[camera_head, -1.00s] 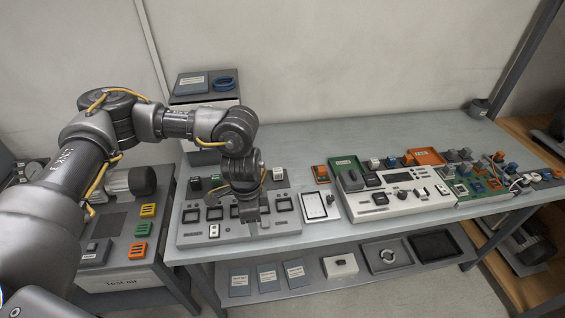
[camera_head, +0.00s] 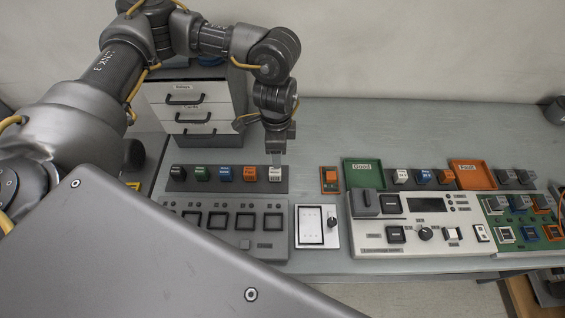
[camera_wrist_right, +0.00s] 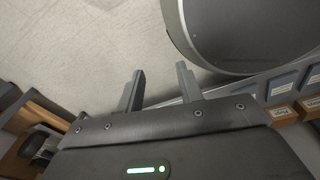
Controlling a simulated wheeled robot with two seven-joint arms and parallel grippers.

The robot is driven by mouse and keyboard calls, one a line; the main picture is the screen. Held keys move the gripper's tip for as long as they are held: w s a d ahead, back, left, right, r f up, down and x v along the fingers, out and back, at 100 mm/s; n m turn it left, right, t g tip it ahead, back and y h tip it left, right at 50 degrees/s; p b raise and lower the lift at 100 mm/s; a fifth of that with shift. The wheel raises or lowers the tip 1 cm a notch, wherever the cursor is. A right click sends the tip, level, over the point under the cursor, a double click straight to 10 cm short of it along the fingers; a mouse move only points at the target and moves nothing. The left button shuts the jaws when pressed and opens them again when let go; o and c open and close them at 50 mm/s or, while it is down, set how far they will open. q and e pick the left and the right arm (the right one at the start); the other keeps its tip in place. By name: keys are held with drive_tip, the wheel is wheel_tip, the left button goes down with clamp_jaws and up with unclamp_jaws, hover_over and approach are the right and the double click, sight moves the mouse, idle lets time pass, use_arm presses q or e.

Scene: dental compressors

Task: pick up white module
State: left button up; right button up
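The white module (camera_head: 275,175) is a small block at the right end of a row on a dark strip (camera_head: 222,188) in the head view. My left gripper (camera_head: 277,158) comes down from above at this module, its fingertips at or just behind the module's top. I cannot tell whether it touches the module, and the finger gap is not clear. My right gripper (camera_wrist_right: 160,88) shows in its wrist view with its two fingers apart and nothing between them, over pale floor.
Black, green, blue and orange modules (camera_head: 250,174) stand left of the white one. A slotted panel (camera_head: 228,228) lies in front. A white-framed device (camera_head: 317,227), a tester (camera_head: 420,223), a green tray (camera_head: 364,173) and an orange tray (camera_head: 472,174) are to the right. Drawers (camera_head: 190,105) stand behind.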

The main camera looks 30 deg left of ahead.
sight(275, 171)
use_arm(q)
drive_tip(key=f, duration=0.3)
drive_tip(key=f+p, duration=0.1)
drive_tip(key=f, duration=0.1)
drive_tip(key=shift+s, duration=0.3)
drive_tip(key=shift+s+a+f, duration=0.1)
drive_tip(key=shift+f, duration=0.25)
drive_tip(key=f, duration=0.1)
drive_tip(key=f+p, duration=0.1)
drive_tip(key=f, duration=0.1)
drive_tip(key=f+p, duration=0.1)
drive_tip(key=shift+w+a+f, duration=0.2)
drive_tip(key=shift+a+f, duration=0.1)
drive_tip(key=shift+f, duration=0.1)
drive_tip(key=shift+s, duration=0.1)
drive_tip(key=shift+c, duration=0.6)
drive_tip(key=c, duration=1)
use_arm(e)
drive_tip(key=s+r, duration=0.2)
drive_tip(key=r, duration=0.1)
drive_tip(key=shift+a, duration=0.15)
